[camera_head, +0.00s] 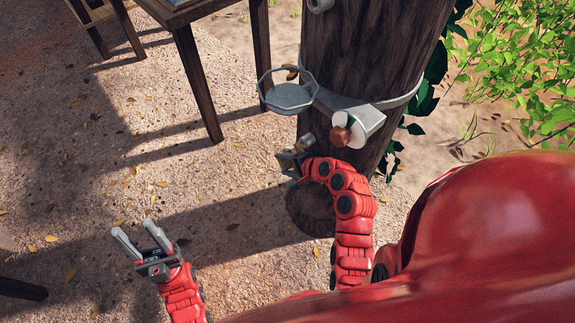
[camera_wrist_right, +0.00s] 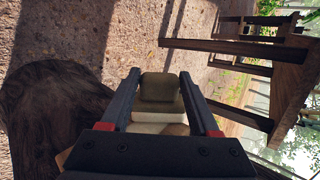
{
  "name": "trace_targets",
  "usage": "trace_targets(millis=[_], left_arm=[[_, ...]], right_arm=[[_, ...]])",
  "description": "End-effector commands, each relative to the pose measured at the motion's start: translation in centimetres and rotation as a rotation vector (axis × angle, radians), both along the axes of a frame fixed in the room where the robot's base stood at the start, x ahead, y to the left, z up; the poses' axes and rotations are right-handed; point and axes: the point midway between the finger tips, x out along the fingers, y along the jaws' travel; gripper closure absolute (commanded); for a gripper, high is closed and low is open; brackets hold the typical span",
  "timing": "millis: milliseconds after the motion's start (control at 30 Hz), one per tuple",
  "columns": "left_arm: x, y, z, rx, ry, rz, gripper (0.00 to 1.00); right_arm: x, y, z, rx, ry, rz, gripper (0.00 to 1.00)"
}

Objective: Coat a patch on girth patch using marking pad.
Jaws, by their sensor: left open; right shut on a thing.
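The marking pad, an olive block on a pale handle, shows between the fingers in the right wrist view (camera_wrist_right: 160,88). My right gripper (camera_wrist_right: 160,98) is shut on it. In the head view my right gripper (camera_head: 293,158) is low at the left side of the dark tree trunk (camera_head: 350,50), below the metal dish. The pad's face appears free of the bark in the wrist view. I cannot pick out the girth patch on the trunk. My left gripper (camera_head: 141,239) is open and empty over the ground at lower left.
An octagonal metal dish (camera_head: 287,98) hangs on the trunk's left side. A metal strap (camera_head: 395,101) and a bracket with a reddish-brown knob (camera_head: 341,137) are beside it. A wooden table (camera_head: 200,80) stands at upper left.

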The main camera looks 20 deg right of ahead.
Motion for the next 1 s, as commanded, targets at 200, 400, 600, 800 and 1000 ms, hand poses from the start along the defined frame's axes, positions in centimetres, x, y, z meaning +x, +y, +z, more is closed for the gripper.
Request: trace_targets(millis=[200, 400, 600, 800, 1000], left_arm=[[0.0, 0.0, 0.6, 0.0, 0.0, 0.0, 0.5], [0.0, 0.0, 2.4, 0.0, 0.0, 0.0, 0.5], [0.0, 0.0, 3.8, 0.0, 0.0, 0.0, 0.5], [0.0, 0.0, 4.3, 0.0, 0.0, 0.0, 0.5], [0.0, 0.0, 4.2, 0.0, 0.0, 0.0, 0.5]], right_arm=[[-0.2, 0.4, 0.3, 0.0, -0.001, -0.004, 1.0], [-1.1, 2.6, 0.3, 0.002, 0.004, 0.0, 1.0], [-1.7, 4.6, 0.3, 0.002, 0.003, 0.001, 1.0], [-2.1, 5.6, 0.0, 0.0, 0.001, -0.001, 1.0], [-2.1, 5.6, -0.1, -0.001, 0.0, -0.002, 1.0]])
